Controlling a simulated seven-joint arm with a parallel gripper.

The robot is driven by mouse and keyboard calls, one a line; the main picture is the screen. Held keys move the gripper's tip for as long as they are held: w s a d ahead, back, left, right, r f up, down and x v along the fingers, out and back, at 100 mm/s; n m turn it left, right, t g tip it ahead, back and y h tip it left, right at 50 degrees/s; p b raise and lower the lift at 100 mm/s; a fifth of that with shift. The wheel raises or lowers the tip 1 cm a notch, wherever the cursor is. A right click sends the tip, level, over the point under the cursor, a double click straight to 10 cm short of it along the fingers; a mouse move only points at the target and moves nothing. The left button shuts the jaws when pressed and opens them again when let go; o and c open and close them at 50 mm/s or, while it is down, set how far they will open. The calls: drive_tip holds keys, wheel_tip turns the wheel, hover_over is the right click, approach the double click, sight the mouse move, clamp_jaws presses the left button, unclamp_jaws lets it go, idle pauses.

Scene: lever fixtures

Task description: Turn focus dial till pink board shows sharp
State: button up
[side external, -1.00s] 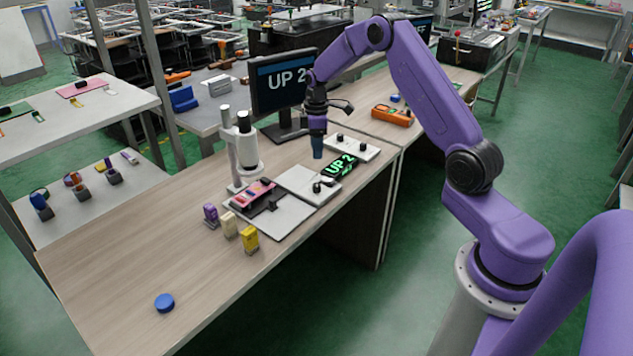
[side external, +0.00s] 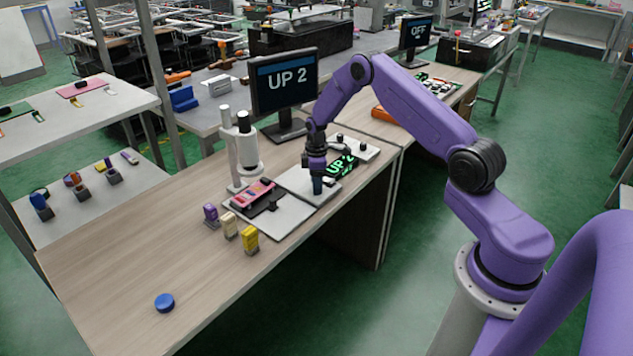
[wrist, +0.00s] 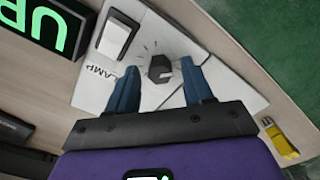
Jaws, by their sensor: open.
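The pink board (side external: 253,192) lies on a dark holder under the microscope (side external: 244,150). My gripper (side external: 317,190) is low over that panel, pointing down. In the wrist view its two blue fingers are open, one on each side of the dial, with gaps visible. The side view hides the dial behind the fingers.
A white rocker switch marked "LAMP" (wrist: 114,37) is close to the left finger. Purple, cream and yellow (side external: 250,239) blocks stand in front of the microscope. A blue disc (side external: 164,303) lies at the near left. A second monitor (side external: 416,34) reads "OFF".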

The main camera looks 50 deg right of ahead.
drive_tip(key=shift+c, duration=0.3)
clamp_jaws()
drive_tip(key=m, duration=1.1)
drive_tip(key=shift+m, duration=0.4)
idle(0.4)
drive_tip(key=shift+o, duration=0.3)
unclamp_jaws()
